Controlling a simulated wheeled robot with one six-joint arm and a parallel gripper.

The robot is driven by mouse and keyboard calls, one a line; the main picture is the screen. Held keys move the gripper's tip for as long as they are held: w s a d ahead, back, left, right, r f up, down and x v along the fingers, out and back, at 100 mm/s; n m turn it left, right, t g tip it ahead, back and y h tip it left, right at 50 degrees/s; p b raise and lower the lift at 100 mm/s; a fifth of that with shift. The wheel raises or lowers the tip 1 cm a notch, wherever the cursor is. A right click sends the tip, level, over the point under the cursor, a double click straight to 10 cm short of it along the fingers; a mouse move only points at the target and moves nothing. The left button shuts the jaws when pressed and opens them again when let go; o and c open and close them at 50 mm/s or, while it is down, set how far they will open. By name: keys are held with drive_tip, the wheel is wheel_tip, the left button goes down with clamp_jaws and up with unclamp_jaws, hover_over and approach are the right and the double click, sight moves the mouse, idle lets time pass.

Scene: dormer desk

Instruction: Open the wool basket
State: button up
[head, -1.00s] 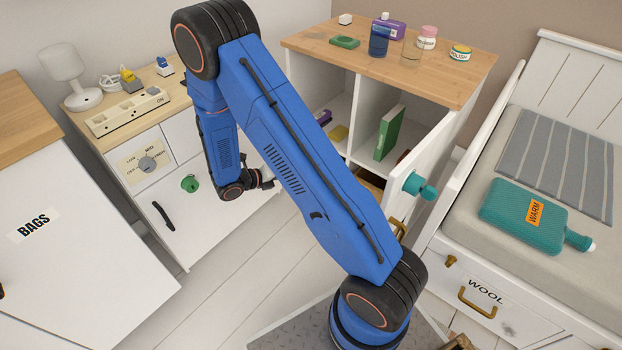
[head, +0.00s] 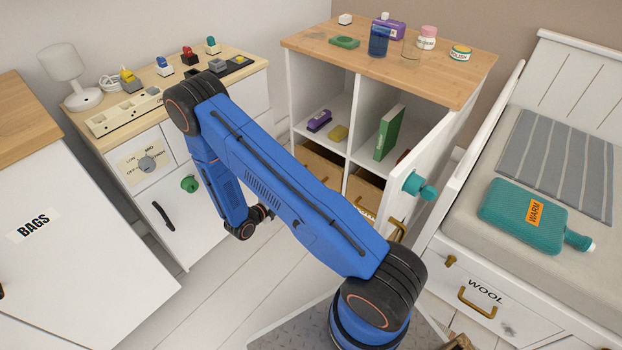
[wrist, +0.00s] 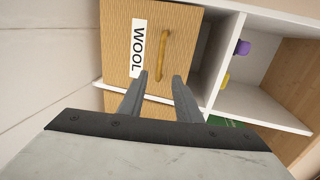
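The wool basket (wrist: 115,40) is tan and woven, with a white WOOL label (wrist: 139,48) and an upright-looking tan bar handle (wrist: 164,50) in the wrist view. In the head view the basket (head: 318,163) sits in the lower left compartment of the shelf unit, partly hidden by my arm. My gripper (wrist: 160,85) is open and empty in front of it. In the wrist view, its two fingertips appear either side of the handle's near end; I cannot tell whether they touch it. In the head view my gripper (head: 265,212) is left of the shelf unit, low over the floor.
A second basket (head: 367,190) sits in the lower right compartment. The open white door (head: 425,165) with a teal knob stands at the right. A bed drawer (head: 484,292) also reads WOOL. A white cabinet (head: 190,220) stands left; floor between is clear.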

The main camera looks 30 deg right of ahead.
drive_tip(key=x, duration=1.5)
drive_tip(key=shift+d, duration=0.1)
drive_tip(key=shift+c, duration=0.3)
clamp_jaws()
